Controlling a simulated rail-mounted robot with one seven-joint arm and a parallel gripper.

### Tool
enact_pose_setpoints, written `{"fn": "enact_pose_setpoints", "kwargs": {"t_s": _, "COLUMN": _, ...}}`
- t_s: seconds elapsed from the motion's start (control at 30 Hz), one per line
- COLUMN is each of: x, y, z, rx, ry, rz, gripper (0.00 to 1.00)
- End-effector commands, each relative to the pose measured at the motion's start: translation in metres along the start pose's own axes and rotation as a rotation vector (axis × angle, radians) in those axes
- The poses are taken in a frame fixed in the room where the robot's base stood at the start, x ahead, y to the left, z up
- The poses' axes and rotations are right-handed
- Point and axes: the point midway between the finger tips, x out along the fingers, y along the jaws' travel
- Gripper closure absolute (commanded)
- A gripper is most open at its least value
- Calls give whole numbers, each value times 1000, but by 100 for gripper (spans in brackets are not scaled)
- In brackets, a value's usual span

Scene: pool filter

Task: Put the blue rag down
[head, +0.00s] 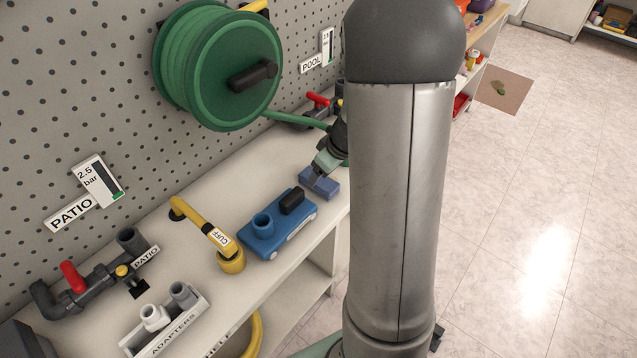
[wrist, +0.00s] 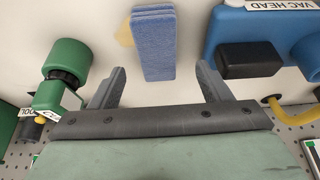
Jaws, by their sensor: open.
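The blue rag (head: 320,183) is a folded blue block on the white bench top, near its front edge and to the right of the blue vac head. In the wrist view the blue rag (wrist: 153,45) shows its stacked folds, between the lines of my two fingers. My gripper (wrist: 158,82) is open, with a clear gap between each finger and the rag. In the head view my gripper (head: 318,172) is right at the rag. My arm column hides part of the bench to the right.
The blue vac head (head: 270,228) stands close beside the rag. A yellow cuff hose (head: 212,232), an adapters holder (head: 168,325) and patio pipework (head: 100,285) lie farther left. A green hose reel (head: 220,70) hangs on the pegboard. A green fitting (wrist: 66,65) is near one finger.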

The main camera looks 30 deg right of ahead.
Motion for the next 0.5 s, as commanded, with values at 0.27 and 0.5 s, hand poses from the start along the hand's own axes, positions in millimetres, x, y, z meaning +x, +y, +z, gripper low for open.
{"fn": "enact_pose_setpoints", "kwargs": {"t_s": 0.27, "x": 26, "y": 3, "z": 5, "rx": 3, "ry": -3, "rz": -1, "gripper": 29}}
{"fn": "enact_pose_setpoints", "kwargs": {"t_s": 0.5, "x": 55, "y": 4, "z": 6, "rx": 1, "ry": -1, "rz": -1, "gripper": 29}}
